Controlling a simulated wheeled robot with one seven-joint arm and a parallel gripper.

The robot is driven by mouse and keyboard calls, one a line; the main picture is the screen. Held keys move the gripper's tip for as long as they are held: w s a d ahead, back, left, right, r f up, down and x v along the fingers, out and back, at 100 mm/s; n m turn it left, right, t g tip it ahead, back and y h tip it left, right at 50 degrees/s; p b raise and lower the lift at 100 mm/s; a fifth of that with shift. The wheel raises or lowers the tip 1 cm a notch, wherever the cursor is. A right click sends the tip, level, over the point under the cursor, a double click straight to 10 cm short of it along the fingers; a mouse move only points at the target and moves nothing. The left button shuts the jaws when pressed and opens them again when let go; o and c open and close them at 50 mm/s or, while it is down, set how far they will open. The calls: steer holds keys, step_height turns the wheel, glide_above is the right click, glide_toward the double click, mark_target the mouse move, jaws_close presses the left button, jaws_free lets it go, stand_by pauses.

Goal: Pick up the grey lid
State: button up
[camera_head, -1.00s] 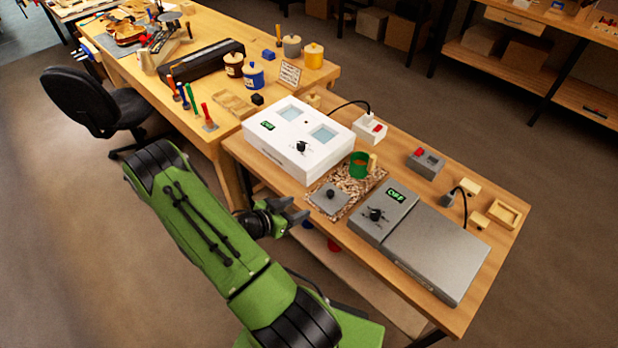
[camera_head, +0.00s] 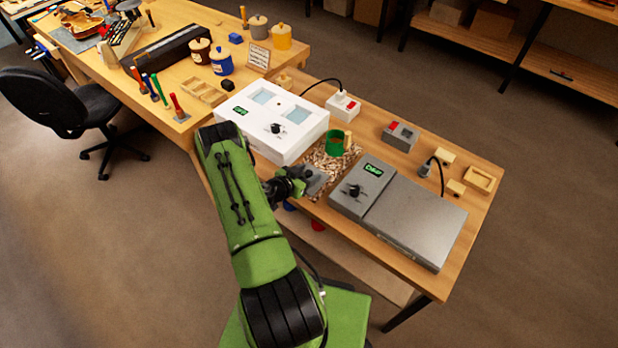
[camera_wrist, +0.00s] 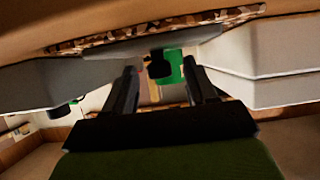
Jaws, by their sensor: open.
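The grey lid (camera_head: 317,181) is a flat grey plate lying on the speckled mat (camera_head: 322,160), left of the grey device. My gripper (camera_head: 300,183) is at its near left edge and hides part of it, including the knob, in the head view. In the wrist view the lid (camera_wrist: 125,47) is a grey slab across the upper picture. Its dark knob (camera_wrist: 158,66) appears between the two open fingers of my gripper (camera_wrist: 160,78). I cannot tell whether the fingers touch the knob.
A green cup (camera_head: 335,146) stands on the mat just behind the lid. A white box (camera_head: 272,121) with a dial is to the left, and a grey device (camera_head: 415,222) with a dial to the right. Free room around the lid is narrow.

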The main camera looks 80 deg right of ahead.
steer(key=shift+w+a, duration=0.1)
steer(key=shift+r, duration=0.1)
jaws_close()
steer(key=shift+r, duration=0.1)
